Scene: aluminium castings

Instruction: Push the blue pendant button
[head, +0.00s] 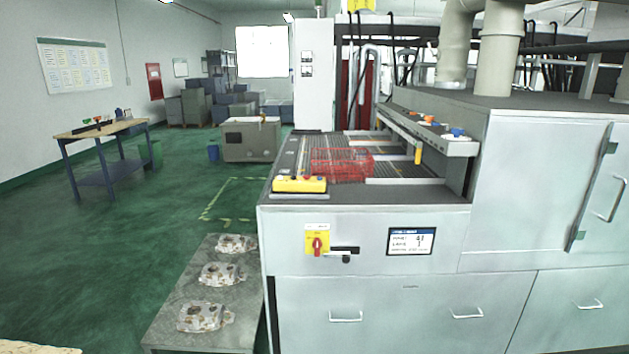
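A yellow box that looks like the pendant (299,184) lies on the front left corner of the machine's top, with a dark end. Small marks show along its upper side, but their colours are too small to tell, so I cannot pick out a blue button on it. A small blue item (457,132) shows on the raised ledge (440,148) at the right, beside orange and white ones; I cannot tell what it is. My gripper is not in view.
The grey machine (370,240) has a red lever switch (317,246), a screen (410,241) and a red wire basket (341,164) on its slatted bed. A low grey table (215,255) with castings (205,317) stands at its left. Green floor (90,255) is open further left.

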